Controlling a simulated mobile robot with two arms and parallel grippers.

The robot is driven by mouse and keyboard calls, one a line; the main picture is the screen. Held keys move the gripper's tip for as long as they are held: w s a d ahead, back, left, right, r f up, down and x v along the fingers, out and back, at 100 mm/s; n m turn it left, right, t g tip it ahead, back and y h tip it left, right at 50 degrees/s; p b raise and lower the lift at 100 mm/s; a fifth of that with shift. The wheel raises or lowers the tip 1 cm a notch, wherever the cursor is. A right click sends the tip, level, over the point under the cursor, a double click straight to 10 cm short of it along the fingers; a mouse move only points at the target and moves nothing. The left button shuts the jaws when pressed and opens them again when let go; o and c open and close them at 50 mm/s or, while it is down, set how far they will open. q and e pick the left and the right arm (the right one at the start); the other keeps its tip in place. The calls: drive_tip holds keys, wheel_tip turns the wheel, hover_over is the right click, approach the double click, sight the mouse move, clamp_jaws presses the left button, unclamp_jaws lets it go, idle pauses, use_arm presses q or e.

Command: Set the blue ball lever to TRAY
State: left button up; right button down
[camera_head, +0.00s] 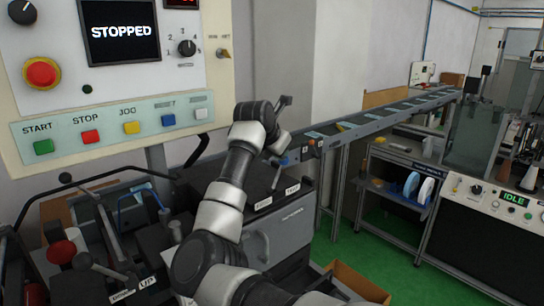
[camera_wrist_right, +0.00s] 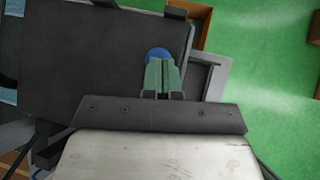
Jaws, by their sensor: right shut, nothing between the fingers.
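The blue ball (camera_wrist_right: 158,52) of the lever shows in the right wrist view, just beyond my right fingertips and partly covered by them. My right gripper (camera_wrist_right: 161,62) is shut, with its two green-grey fingers side by side and nothing between them. I cannot tell if the fingertips touch the ball. In the head view a small bit of blue (camera_head: 284,161) shows beside my right wrist, above a dark box (camera_head: 285,222). Two white labels, one on the left (camera_head: 263,204) and one on the right (camera_head: 292,189), sit on the box's front edge; their words are too small to read. My left gripper is not in view.
A control panel (camera_head: 110,105) reading STOPPED stands at the upper left. Levers with a red knob (camera_head: 62,251) crowd the lower left. A conveyor (camera_head: 385,118) runs back to the right. A cardboard box (camera_head: 358,282) is on the green floor (camera_head: 385,262).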

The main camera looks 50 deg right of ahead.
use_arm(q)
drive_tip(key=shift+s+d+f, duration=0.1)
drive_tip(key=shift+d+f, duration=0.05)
use_arm(e)
drive_tip(key=shift+d+y, duration=0.3)
drive_tip(key=shift+y, duration=0.1)
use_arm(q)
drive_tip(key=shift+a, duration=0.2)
